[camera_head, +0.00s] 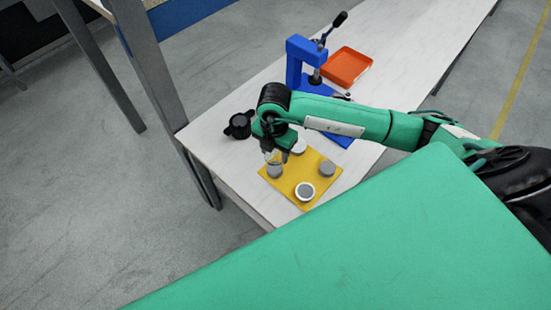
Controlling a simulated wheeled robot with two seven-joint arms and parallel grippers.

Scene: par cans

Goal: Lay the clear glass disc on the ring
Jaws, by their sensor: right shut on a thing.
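My right gripper (273,157) points down over the back left part of a yellow mat (285,183). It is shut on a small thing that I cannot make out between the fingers. A grey round can (274,171) is right below the fingertips; I cannot tell whether they touch. A white ring-shaped piece with a grey middle (305,191) lies at the mat's front. I cannot make out the clear glass disc for certain, nor which round piece is the task's ring. My left gripper is not in view.
A white round piece (299,147) and a grey round piece (327,169) also sit on the mat. A black object (238,125) is left of the gripper. A blue press (296,62) and an orange tray (347,67) stand farther back. The white table (401,45) is clear beyond.

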